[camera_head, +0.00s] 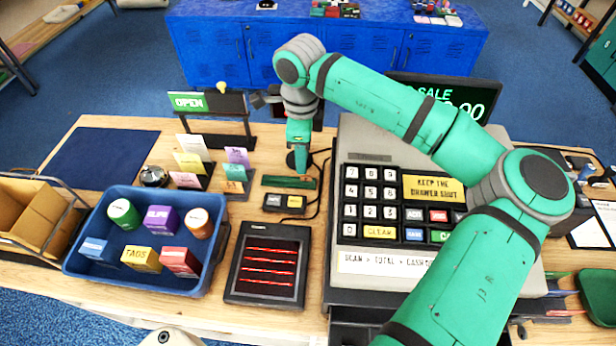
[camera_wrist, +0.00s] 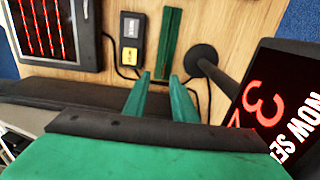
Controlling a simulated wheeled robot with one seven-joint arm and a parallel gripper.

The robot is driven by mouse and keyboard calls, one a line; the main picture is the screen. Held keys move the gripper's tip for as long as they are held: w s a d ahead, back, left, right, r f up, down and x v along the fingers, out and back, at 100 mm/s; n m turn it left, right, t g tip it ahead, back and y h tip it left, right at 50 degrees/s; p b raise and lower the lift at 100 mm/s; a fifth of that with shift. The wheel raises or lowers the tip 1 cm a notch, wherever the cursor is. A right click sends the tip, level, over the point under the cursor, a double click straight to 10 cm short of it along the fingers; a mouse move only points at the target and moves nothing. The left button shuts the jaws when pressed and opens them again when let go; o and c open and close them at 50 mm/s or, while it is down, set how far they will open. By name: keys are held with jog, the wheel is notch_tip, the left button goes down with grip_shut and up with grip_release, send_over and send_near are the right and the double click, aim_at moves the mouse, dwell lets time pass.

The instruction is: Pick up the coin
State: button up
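I cannot make out a coin in either view. My gripper (camera_wrist: 160,92) shows in the wrist view with its two green fingers apart and nothing visible between them. In the head view my arm reaches over the cash register, and my gripper end (camera_head: 299,150) points down above the wooden counter (camera_head: 325,145). It is behind a flat dark green strip (camera_head: 289,182), which also shows in the wrist view (camera_wrist: 169,40) just beyond the fingertips. The gripper hides part of the counter there.
A cash register (camera_head: 370,160) stands right of the strip. A two-button box (camera_head: 284,202) and red-lit panel (camera_head: 266,264) lie nearer. A blue bin (camera_head: 132,280) and card rack (camera_head: 235,187) are left. A round-based post (camera_wrist: 201,57) and display (camera_wrist: 270,100) stand close to the fingers.

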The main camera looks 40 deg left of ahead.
aim_at(306, 179)
jog(key=shift+s+f, duration=0.15)
jog(key=shift+f, duration=0.6)
jog(key=shift+w+f, duration=0.2)
jog(key=shift+f, duration=0.7)
jog(key=shift+w+f, duration=0.25)
jog(key=shift+f, duration=0.65)
jog(key=shift+w+f, duration=0.2)
jog(key=shift+f, duration=0.7)
grip_shut()
